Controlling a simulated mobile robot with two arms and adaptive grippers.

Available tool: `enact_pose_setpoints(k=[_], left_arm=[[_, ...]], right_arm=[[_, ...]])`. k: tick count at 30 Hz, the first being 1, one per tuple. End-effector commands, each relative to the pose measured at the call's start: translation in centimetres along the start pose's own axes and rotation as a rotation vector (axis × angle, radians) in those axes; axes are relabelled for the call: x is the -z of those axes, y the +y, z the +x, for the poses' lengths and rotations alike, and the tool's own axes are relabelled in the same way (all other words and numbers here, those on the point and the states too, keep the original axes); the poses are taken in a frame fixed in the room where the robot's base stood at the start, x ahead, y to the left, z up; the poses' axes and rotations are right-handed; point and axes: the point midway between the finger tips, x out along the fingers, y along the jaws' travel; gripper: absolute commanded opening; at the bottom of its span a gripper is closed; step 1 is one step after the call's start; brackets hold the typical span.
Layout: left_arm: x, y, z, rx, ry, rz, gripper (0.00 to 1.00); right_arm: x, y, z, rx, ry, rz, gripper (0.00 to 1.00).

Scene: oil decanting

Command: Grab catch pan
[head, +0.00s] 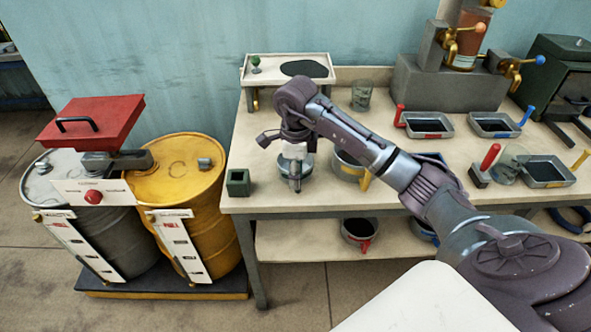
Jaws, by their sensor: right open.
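My right arm reaches in from the right across the table, and my right gripper (294,174) points down, open, near the table's front left edge. A round grey vessel shows partly behind the gripper; I cannot tell whether the fingers are around it or in front of it. Shallow rectangular pans with dark insides stand on the right of the table: one with a red handle (427,125), one with a blue handle (495,125) and one with a yellow handle (547,171). I cannot tell which is the catch pan. My left gripper is out of view.
A round pot with a yellow handle (349,166) is partly behind my arm. A green square cup (238,182) stands at the left table edge. A red-handled pot (359,234) is on the lower shelf. A grey drum (105,245) and yellow drum (190,185) stand left.

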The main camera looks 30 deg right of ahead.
Motion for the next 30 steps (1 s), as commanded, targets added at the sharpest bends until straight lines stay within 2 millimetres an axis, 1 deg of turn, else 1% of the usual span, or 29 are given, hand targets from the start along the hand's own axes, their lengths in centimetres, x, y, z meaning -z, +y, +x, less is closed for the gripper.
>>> enact_pose_setpoints(k=[7,12,15,18,24,26,30], left_arm=[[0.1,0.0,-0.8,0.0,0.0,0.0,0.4],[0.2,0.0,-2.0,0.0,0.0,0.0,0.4],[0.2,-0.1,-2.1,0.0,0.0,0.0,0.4],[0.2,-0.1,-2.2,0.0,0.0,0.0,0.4],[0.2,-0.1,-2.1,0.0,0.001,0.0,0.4],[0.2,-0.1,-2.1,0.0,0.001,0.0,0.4],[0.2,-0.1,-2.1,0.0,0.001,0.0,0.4]], right_arm=[[0.1,-0.1,1.7,-0.004,0.0,0.001,0.47],[0.3,-0.6,4.3,-0.005,0.001,0.001,0.47],[0.3,-0.7,5.5,-0.002,-0.001,0.001,0.47],[0.3,-0.7,6.2,-0.001,-0.002,-0.001,0.47],[0.3,-0.7,6.2,0.001,-0.002,-0.001,0.47],[0.3,-0.7,6.2,0.001,-0.002,-0.001,0.38],[0.3,-0.8,6.2,0.001,-0.002,-0.001,0.15]])
